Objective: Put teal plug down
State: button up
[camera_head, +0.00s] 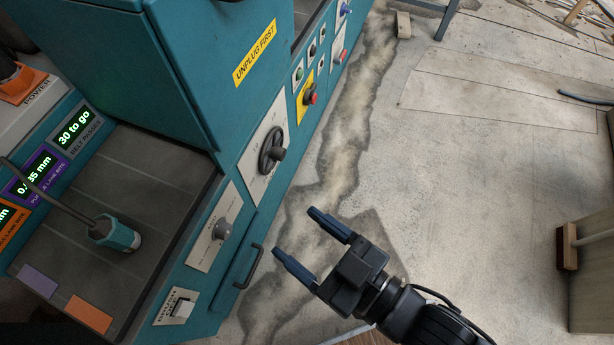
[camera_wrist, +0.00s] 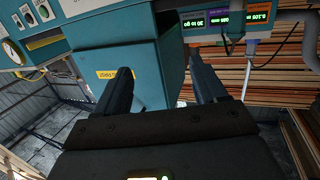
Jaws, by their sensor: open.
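The teal plug (camera_head: 114,235) lies on the dark grey ledge of the teal machine, at the left in the head view, with its grey cable running up and left. My gripper (camera_head: 306,236) is open and empty, to the right of the machine's front and apart from the plug. In the wrist view my gripper's two dark fingers (camera_wrist: 160,88) stand wide apart with nothing between them. I cannot make out the plug clearly in the wrist view.
The teal machine (camera_head: 192,70) carries a yellow "UNPLUG FIRST" label (camera_head: 255,53), a black knob (camera_head: 271,150), a red button (camera_head: 311,97) and a handle (camera_head: 250,266). Small displays (camera_head: 75,128) stand behind the ledge (camera_head: 150,180). The concrete floor (camera_head: 480,170) at the right is mostly clear.

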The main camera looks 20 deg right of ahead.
jog(key=s+d+r+m+h, duration=0.3)
jog(key=s+d+h, duration=0.1)
jog(key=s+d, duration=0.3)
jog(key=s+d+r+m+h, duration=0.2)
jog(key=s+d+r+h, duration=0.1)
jog(key=s+d, duration=0.4)
jog(key=shift+s+d+r+m+t+h, duration=0.3)
jog(key=shift+d+r+m+h, duration=0.15)
jog(key=shift+d, duration=0.45)
jog(key=shift+s+d+r+h, duration=0.2)
jog(key=shift+s+r+h, duration=0.1)
jog(key=shift+h, duration=0.05)
jog(key=shift+c, duration=0.2)
jog(key=shift+f, duration=0.1)
